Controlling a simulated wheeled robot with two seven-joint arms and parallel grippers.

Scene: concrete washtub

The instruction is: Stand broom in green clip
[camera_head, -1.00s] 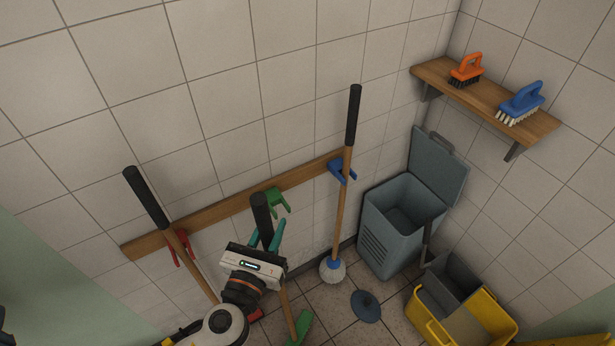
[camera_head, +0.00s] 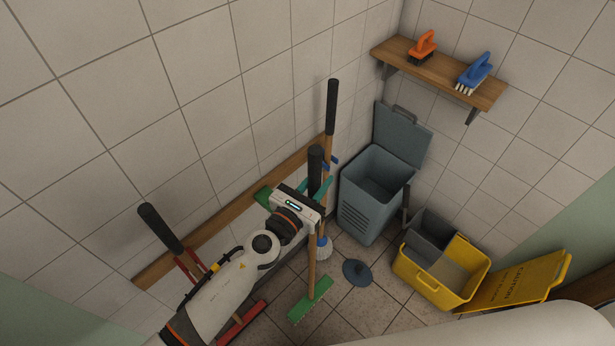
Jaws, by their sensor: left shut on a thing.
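The broom with the green head has a black grip (camera_head: 315,165), a wooden shaft (camera_head: 312,262) and a green brush head (camera_head: 310,301) low over or on the floor; I cannot tell if it touches. My left gripper (camera_head: 308,190), with teal fingers, is shut on it just below the black grip. The broom stands nearly upright. The green clip (camera_head: 263,197) on the wooden wall rail (camera_head: 228,212) is partly hidden behind my gripper. The broom shows to the right of the clip, apart from it. My right gripper is not in view.
A red-headed broom (camera_head: 162,228) stands left at a red clip. A blue mop (camera_head: 331,105) stands right at a blue clip. A grey bin (camera_head: 372,205), floor drain cover (camera_head: 357,272), yellow bucket (camera_head: 430,283) and yellow sign (camera_head: 520,283) are on the right. A shelf (camera_head: 440,75) holds brushes.

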